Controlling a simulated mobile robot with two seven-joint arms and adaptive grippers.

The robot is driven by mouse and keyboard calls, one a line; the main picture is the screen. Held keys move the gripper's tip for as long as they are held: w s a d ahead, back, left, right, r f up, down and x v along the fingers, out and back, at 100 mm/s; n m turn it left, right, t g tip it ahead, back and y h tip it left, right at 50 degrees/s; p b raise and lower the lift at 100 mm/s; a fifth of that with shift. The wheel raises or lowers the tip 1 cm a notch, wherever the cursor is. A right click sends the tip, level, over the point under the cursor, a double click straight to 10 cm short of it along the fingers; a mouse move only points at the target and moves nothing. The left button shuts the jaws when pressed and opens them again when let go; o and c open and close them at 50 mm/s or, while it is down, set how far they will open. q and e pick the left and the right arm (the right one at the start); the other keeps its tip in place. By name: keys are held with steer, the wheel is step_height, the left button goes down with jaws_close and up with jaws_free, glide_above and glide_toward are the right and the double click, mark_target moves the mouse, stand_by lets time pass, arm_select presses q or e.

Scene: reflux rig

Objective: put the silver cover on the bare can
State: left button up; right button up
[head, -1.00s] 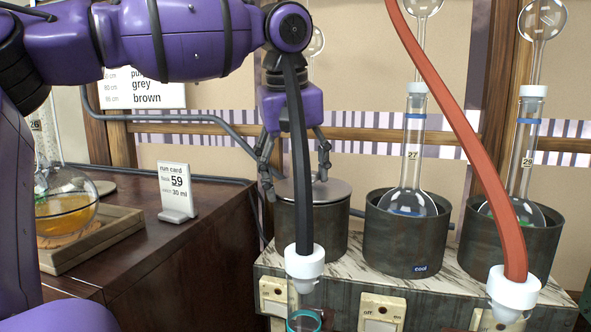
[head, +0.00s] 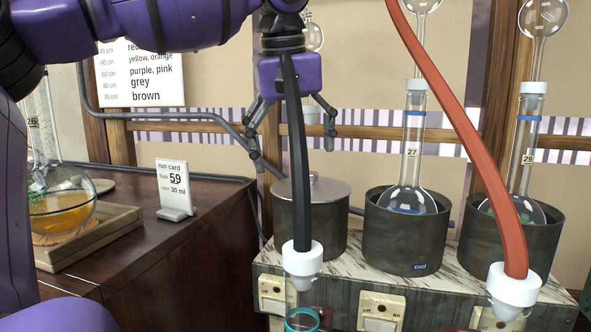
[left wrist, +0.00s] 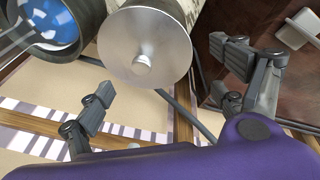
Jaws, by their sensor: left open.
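The silver cover (head: 325,188) is a round metal lid with a small knob. It lies flat on top of the left dark can (head: 327,228), and the can's opening is hidden under it. In the left wrist view the cover (left wrist: 118,42) shows as a full disc with its knob. My left gripper (head: 295,150) is open and empty, pointing down above the cover and apart from it. Its two fingers also show spread in the left wrist view (left wrist: 170,78). My right gripper is not in view.
A can marked "cool" (head: 405,236) and a right can (head: 545,245) hold flasks with tall glass columns. A black hose (head: 296,185) and a red hose (head: 470,145) hang in front. A run card (head: 173,190) stands on the dark cabinet at left.

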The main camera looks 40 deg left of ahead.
arm_select(q)
steer(key=v, duration=0.8)
steer(key=shift+r, duration=0.2)
steer(key=shift+d, duration=0.1)
